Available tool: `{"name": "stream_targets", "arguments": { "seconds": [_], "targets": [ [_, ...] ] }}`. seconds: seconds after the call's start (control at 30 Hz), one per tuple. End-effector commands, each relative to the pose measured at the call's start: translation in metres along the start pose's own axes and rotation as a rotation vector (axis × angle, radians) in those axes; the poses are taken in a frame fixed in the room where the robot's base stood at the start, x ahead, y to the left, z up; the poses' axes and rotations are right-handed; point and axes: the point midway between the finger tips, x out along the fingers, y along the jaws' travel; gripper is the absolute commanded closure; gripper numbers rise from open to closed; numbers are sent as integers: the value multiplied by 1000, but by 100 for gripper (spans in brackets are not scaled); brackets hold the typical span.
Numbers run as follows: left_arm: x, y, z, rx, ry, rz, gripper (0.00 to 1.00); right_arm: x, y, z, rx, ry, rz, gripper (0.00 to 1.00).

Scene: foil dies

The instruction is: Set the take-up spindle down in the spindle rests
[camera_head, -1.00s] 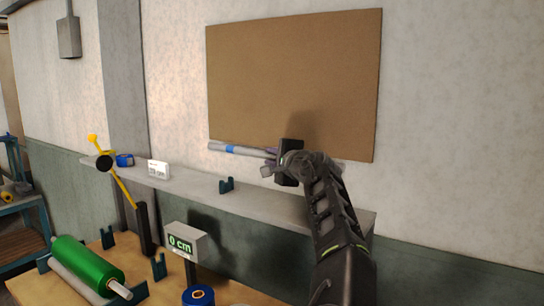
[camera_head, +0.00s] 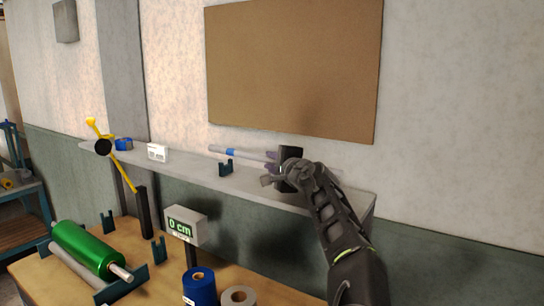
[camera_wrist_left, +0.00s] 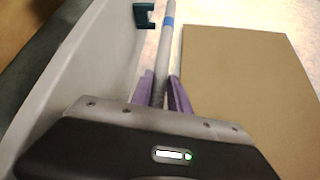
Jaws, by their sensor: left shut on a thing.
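The take-up spindle, a grey rod with a blue band (camera_head: 232,153), is held near one end by my left gripper (camera_head: 275,167) above the wall shelf. Its free end points left. In the left wrist view the spindle (camera_wrist_left: 167,50) runs away between the two purple fingers (camera_wrist_left: 161,92), which are shut on it. A dark teal rest (camera_head: 226,168) stands on the shelf just under the spindle in the head view; it also shows in the left wrist view (camera_wrist_left: 144,16). Two more teal rests stand empty on the bench, one farther back (camera_head: 108,223) and one nearer (camera_head: 158,250).
On the bench are a green foil roll (camera_head: 88,248), a "0 cm" display (camera_head: 186,226), a blue roll (camera_head: 199,287) and a grey roll (camera_head: 239,296). A yellow crank (camera_head: 124,179) stands by the shelf (camera_head: 195,172). A brown board (camera_head: 292,70) hangs behind.

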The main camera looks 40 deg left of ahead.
Motion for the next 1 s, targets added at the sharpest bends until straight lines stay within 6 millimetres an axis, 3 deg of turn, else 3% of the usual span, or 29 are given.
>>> {"name": "stream_targets", "arguments": {
  "seconds": [0.03,0.3,0.73,0.77,1.0],
  "targets": [
    [1,10,-2,-1,1,-2,100,10,3,0,-1,1,-2,100],
    [4,27,-5,-1,1,-1,100,24,5,-1,-4,7,-8,100],
    [4,29,-5,0,0,-1,100,25,5,-1,-5,9,-9,100],
    [4,29,-5,0,0,-1,78,25,5,-1,-5,9,-9,100],
    [4,29,-5,0,0,0,58,25,5,-1,-5,9,-9,100]
  ]
}}
